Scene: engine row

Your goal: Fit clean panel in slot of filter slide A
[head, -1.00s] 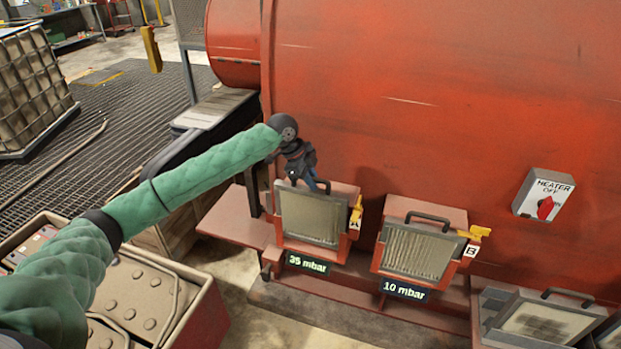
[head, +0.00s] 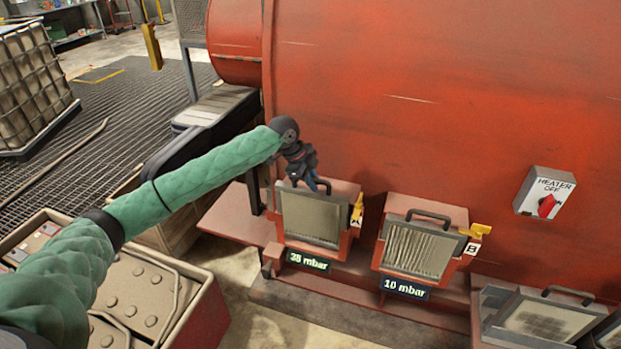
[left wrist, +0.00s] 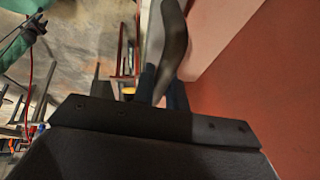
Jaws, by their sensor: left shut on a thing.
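The left filter slide (head: 345,247) is on the red housing, above a display that reads 38 mbar. A pale filter panel (head: 311,221) with a grey frame and top handle sits in it, looking seated and upright. My left gripper (head: 314,183) is shut on the panel's handle from above. In the left wrist view, the left gripper's fingers (left wrist: 163,88) are around the grey handle (left wrist: 172,45), and the panel itself is hidden. A dark, blurred shape by a green sleeve in that view seems to be my right gripper (left wrist: 29,34); its jaws are unclear.
Slide B (head: 420,250) stands to the right, with a pleated panel and a 10 mbar display (head: 404,289). A smudged panel (head: 540,322) lies tilted at the lower right. A heater switch (head: 545,193) is on the red wall. A red crate (head: 205,318) stands at the lower left.

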